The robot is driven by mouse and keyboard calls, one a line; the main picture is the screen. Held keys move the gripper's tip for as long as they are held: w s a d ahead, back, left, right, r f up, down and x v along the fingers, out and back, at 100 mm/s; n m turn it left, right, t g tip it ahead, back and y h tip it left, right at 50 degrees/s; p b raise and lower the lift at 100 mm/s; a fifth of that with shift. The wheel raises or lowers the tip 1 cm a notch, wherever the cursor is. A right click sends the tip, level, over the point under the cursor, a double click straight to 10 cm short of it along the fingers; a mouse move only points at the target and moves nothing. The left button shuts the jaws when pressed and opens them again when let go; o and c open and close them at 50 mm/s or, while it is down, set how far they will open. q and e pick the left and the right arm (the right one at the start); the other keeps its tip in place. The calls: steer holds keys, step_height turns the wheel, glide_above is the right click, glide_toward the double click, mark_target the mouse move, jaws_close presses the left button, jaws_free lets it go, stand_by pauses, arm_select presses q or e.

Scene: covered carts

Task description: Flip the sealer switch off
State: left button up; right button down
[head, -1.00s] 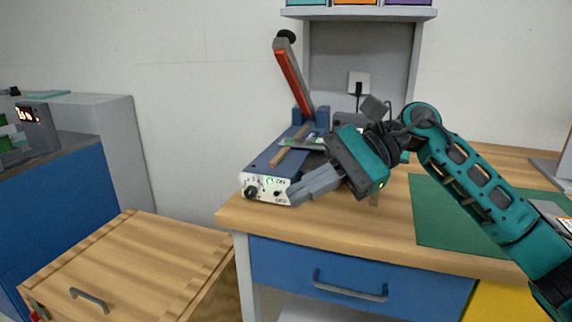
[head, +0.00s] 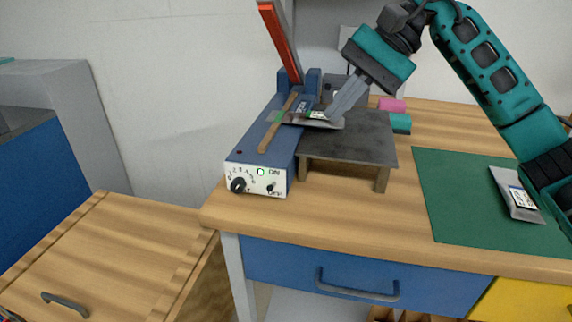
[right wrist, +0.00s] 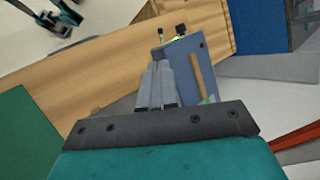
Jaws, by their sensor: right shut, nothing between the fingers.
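The blue sealer (head: 262,140) stands on the wooden bench with its red-and-grey lever arm (head: 280,40) raised. Its white front panel (head: 255,181) carries a dark dial, a lit green light (head: 261,172) and a small toggle switch (head: 270,188) between the ON and OFF labels. I cannot tell for certain which way the toggle points. My right gripper (head: 334,115) is shut and empty, above and behind the panel, close to the silver pouch (head: 313,119) on the sealer. In the right wrist view its fingers (right wrist: 156,68) lie beside the sealer (right wrist: 190,75).
A dark low stand (head: 350,137) adjoins the sealer's right side. A green mat (head: 470,200) with another pouch (head: 517,195) lies farther right. Pink and teal rolls (head: 392,105) sit behind the stand. Bare bench lies before the panel. A wooden lidded cart (head: 110,250) stands lower left.

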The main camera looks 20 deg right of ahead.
steer(key=b, duration=0.1)
glide_toward(272, 186)
steer(key=x, duration=0.5)
steer(key=shift+a+f, duration=0.1)
steer(key=shift+f, duration=0.1)
steer(key=shift+x, duration=0.8)
steer(key=shift+b, duration=0.65)
steer(key=shift+h, duration=0.3)
steer(key=shift+s+t, duration=0.1)
steer(key=shift+t, duration=0.2)
